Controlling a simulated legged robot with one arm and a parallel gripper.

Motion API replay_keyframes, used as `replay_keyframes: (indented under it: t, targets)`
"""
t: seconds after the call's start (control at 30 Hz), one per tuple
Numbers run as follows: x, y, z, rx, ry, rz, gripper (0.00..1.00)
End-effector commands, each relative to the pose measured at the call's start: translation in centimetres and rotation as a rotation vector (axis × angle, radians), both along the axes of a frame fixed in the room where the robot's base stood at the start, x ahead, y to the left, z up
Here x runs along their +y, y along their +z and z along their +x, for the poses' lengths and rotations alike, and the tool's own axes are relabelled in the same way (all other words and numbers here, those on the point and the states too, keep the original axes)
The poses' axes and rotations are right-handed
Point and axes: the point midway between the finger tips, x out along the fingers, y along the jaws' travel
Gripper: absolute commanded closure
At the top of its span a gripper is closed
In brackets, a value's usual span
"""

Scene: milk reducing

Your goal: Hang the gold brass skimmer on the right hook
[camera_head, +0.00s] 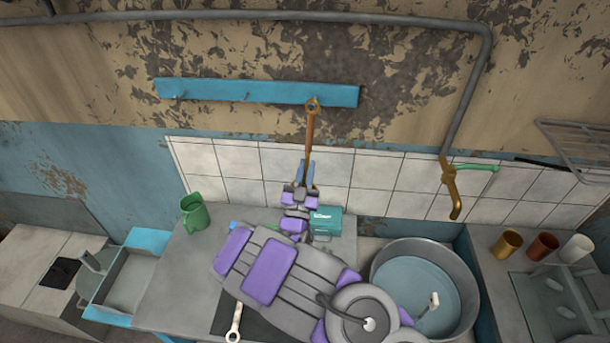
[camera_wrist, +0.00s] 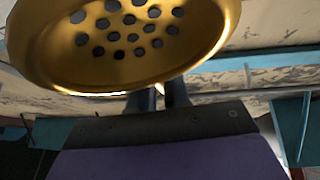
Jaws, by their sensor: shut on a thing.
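The gold brass skimmer (camera_head: 309,135) is held upright, its handle rising to a ring (camera_head: 312,106) at the top. In the head view the ring overlaps the lower right part of the blue hook rail (camera_head: 215,90). The right hook is hidden behind it or too small to see, so I cannot tell whether the ring is around it. My gripper (camera_head: 306,172) is shut on the skimmer below the rail. In the wrist view the skimmer's perforated gold bowl (camera_wrist: 125,35) fills the upper left, above my gripper's fingers (camera_wrist: 160,98).
The rail's left hook (camera_head: 178,95) and middle hook (camera_head: 245,97) look empty. A pipe (camera_head: 470,85) with a brass tap stands right.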

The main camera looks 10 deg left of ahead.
Motion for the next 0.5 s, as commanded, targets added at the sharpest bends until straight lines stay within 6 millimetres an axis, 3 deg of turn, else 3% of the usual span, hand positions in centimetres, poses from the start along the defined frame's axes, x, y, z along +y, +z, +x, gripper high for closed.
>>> replay_keyframes:
  t: [0.5]
  targets:
    - [-0.1,-0.3,2.8,-0.002,0.000,0.001,1.00]
